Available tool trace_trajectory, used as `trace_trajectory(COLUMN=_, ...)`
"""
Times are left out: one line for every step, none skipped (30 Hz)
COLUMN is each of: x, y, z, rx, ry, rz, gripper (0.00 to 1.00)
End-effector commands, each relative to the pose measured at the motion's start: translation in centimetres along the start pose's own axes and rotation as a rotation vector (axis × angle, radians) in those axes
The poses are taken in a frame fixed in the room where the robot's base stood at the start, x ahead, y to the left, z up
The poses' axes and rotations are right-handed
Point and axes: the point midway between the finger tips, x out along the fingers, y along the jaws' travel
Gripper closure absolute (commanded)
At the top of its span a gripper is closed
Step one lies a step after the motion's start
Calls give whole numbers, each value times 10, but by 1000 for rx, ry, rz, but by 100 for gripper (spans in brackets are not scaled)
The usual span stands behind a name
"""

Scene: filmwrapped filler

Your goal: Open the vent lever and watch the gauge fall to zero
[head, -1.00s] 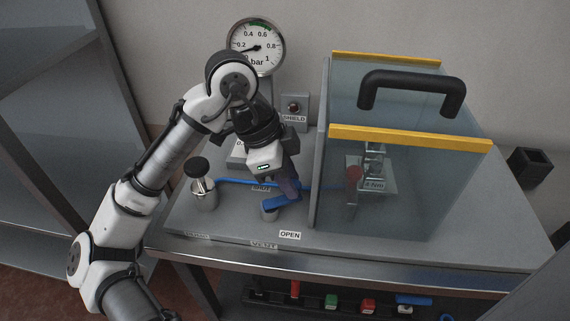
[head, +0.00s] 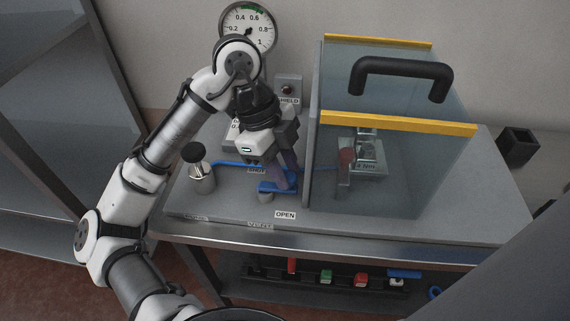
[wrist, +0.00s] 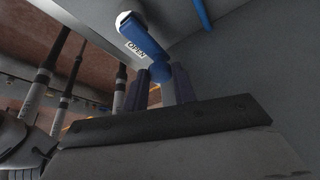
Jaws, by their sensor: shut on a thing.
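The blue vent lever (head: 268,188) sits on a short grey post on the bench, left of the clear shield. My gripper (head: 286,182) reaches down and is shut on the lever's right-hand part. In the wrist view, my two dark fingertips (wrist: 160,80) sit on either side of the blue lever (wrist: 150,38). An OPEN label (head: 285,214) is on the bench just in front of the lever. The round bar gauge (head: 262,22) stands behind, its upper face showing.
The clear shield box (head: 400,165), with yellow edges and a black handle (head: 405,68), stands close right of my gripper. A metal canister (head: 201,178) with a black knob stands left. A blue tube (head: 228,163) runs behind the lever. Several coloured parts hang on a shelf below.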

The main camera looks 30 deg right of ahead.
Motion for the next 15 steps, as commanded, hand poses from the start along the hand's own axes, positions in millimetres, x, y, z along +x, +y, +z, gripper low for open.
trace_trajectory(x=0, y=0, z=0, rx=2, ry=0, rz=0, gripper=96)
trace_trajectory(x=0, y=0, z=0, rx=2, ry=0, rz=1, gripper=96)
trace_trajectory(x=0, y=0, z=0, rx=2, ry=0, rz=1, gripper=96)
trace_trajectory(x=0, y=0, z=0, rx=2, ry=0, rz=1, gripper=96)
trace_trajectory(x=0, y=0, z=0, rx=2, ry=0, rz=1, gripper=96)
trace_trajectory(x=0, y=0, z=0, rx=2, ry=0, rz=1, gripper=96)
trace_trajectory(x=0, y=0, z=0, rx=2, ry=0, rz=1, gripper=96)
trace_trajectory(x=0, y=0, z=0, rx=2, ry=0, rz=1, gripper=96)
trace_trajectory(x=0, y=0, z=0, rx=2, ry=0, rz=1, gripper=96)
trace_trajectory(x=0, y=0, z=0, rx=2, ry=0, rz=1, gripper=70)
trace_trajectory(x=0, y=0, z=0, rx=1, ry=0, rz=1, gripper=66)
trace_trajectory(x=0, y=0, z=0, rx=1, ry=0, rz=1, gripper=60)
trace_trajectory(x=0, y=0, z=0, rx=1, ry=0, rz=1, gripper=56)
trace_trajectory(x=0, y=0, z=0, rx=1, ry=0, rz=1, gripper=52)
trace_trajectory(x=0, y=0, z=0, rx=1, ry=0, rz=1, gripper=52)
